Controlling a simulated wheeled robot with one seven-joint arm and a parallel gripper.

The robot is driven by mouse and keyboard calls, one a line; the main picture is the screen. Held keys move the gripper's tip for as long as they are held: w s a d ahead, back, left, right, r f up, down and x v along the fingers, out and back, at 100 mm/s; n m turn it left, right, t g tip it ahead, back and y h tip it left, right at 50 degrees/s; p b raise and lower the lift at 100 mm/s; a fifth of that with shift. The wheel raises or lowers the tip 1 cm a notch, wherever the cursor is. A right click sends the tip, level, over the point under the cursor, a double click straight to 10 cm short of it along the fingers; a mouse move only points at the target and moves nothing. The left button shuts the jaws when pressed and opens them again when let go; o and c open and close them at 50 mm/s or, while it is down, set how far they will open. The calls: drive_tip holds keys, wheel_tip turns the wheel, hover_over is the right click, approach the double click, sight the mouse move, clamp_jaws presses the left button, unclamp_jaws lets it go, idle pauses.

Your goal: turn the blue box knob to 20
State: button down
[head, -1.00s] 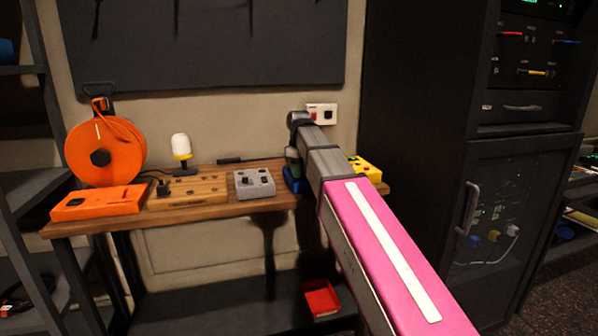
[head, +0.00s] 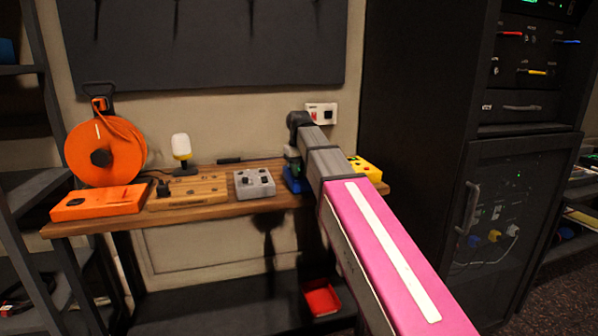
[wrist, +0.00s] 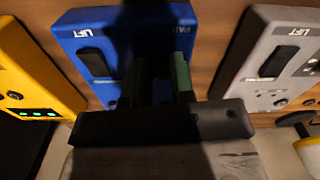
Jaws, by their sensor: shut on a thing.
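The blue box (head: 290,184) sits on the wooden desk and is mostly hidden behind my arm in the head view. In the wrist view the blue box (wrist: 75,40) fills the upper middle, with a black switch at its left and the words LIFT and PAD along its top edge. My gripper (wrist: 158,88) is over the blue box, its greenish fingers shut on the knob. The knob itself and its scale are hidden by the fingers and dark shadow, so its setting cannot be read.
A grey box (head: 254,183) stands left of the blue box and a yellow box (head: 366,168) right of it. An orange box (head: 98,203), a wooden box (head: 188,191), a lamp (head: 182,150) and an orange cable reel (head: 104,150) stand further left. A red bin (head: 321,298) is below.

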drive_tip(key=shift+m, duration=0.8)
drive_tip(key=c, duration=1)
unclamp_jaws()
